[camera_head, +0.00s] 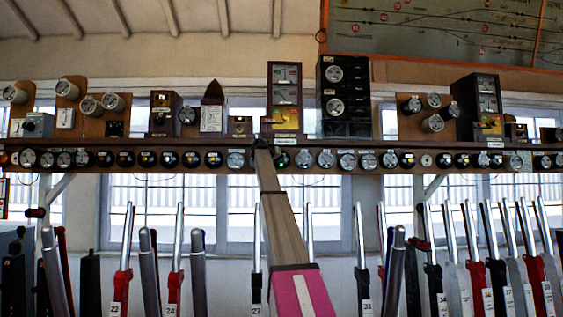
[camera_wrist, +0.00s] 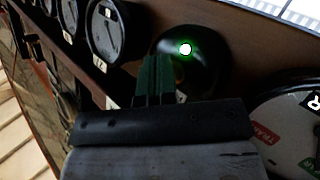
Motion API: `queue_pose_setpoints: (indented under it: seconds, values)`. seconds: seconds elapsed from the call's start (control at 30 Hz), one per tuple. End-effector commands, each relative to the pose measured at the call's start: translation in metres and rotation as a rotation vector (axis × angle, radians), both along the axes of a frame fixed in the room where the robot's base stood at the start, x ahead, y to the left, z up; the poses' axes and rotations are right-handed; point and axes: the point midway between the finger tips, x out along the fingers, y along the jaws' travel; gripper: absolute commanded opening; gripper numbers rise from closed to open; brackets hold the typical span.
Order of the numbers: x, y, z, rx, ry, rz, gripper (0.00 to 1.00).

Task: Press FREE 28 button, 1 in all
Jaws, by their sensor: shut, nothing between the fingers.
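In the wrist view, a round black fitting (camera_wrist: 208,70) on the brown panel has a bright white spot ringed in green glow. No FREE 28 label can be read, so I cannot tell for sure that this is the button. My gripper (camera_wrist: 157,62) is shut and empty, its dark green fingers overlapping the fitting's left side. I cannot tell whether they touch it. In the head view, my arm reaches up to the shelf's row of dials, and my gripper (camera_head: 262,145) is small there. A dark greenish round fitting (camera_head: 283,160) shows just right of it.
Round dials flank the fitting in the wrist view, one at left (camera_wrist: 112,32) and a white-faced one at right (camera_wrist: 290,125). In the head view, wooden instrument boxes (camera_head: 284,95) stand on the shelf above. A row of upright levers (camera_head: 363,250) stands below, on both sides of my arm.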

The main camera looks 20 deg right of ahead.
Motion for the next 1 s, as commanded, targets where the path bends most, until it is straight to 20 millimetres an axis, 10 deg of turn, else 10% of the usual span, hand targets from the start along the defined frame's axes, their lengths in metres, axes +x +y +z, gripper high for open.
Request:
queue_pose_setpoints:
  seconds: [1.0]
  values:
    - [-0.015,0.004,0.000,-0.001,-0.001,0.000,0.00]
